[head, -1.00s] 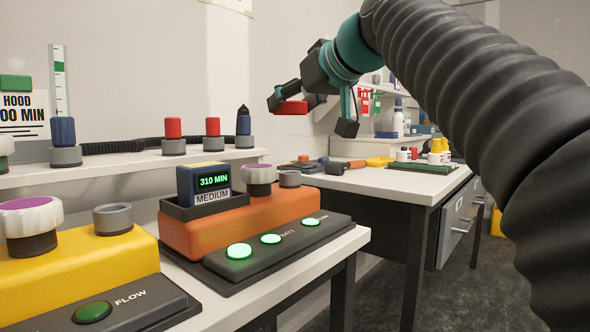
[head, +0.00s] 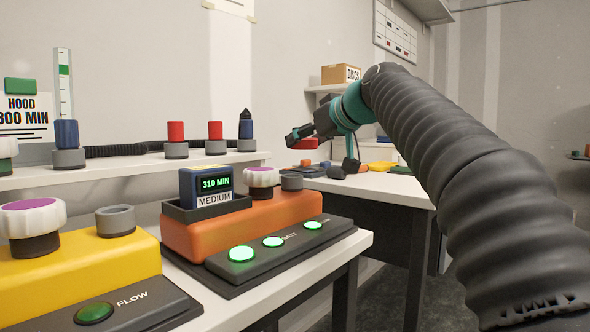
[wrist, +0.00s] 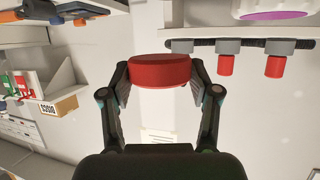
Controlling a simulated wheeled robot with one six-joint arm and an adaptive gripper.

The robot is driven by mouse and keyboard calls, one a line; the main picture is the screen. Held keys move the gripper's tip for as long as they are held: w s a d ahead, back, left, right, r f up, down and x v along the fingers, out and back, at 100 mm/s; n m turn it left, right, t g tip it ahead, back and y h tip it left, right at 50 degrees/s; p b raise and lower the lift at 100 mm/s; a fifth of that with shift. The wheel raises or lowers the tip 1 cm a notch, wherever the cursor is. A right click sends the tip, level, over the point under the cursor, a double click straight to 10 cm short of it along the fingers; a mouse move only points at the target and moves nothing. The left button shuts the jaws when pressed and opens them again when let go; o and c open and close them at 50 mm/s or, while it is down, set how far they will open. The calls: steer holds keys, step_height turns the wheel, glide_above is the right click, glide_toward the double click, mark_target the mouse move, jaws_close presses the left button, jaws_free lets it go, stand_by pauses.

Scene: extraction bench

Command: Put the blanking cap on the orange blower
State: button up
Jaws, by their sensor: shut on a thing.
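The orange blower (head: 185,236) stands on the near bench in the head view. A white knob with a purple top (head: 262,178) and an open grey port (head: 291,181) are on its top. A dark blue battery (head: 206,186) reading 310 MIN, MEDIUM sits in its black cradle. My gripper (head: 303,138) is beyond the blower, above and to the right of the port. It is shut on a red round cap (wrist: 160,71), seen between both fingers in the wrist view. The cap is well apart from the blower.
A yellow blower (head: 70,268) with its own grey port stands at left. A white shelf (head: 110,175) behind holds several red and blue plugs in grey holders. Another bench (head: 380,186) with scattered items lies beyond. The air between my gripper and the port looks clear.

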steer(key=a+f, duration=0.1)
steer(key=w+a, duration=0.1)
steer(key=shift+a+f, duration=0.3)
steer(key=shift+f, duration=0.05)
steer(key=shift+f+b, duration=0.9)
steer(key=shift+f, duration=1.1)
steer(key=shift+f, duration=0.2)
steer(key=o, duration=1.2)
steer(key=shift+c, duration=0.2)
steer(key=shift+r, duration=0.15)
steer(key=shift+d+r, duration=0.1)
steer(key=shift+r, duration=0.05)
steer(key=v, duration=1.1)
steer(key=shift+s+d, duration=0.15)
steer(key=shift+s, duration=0.2)
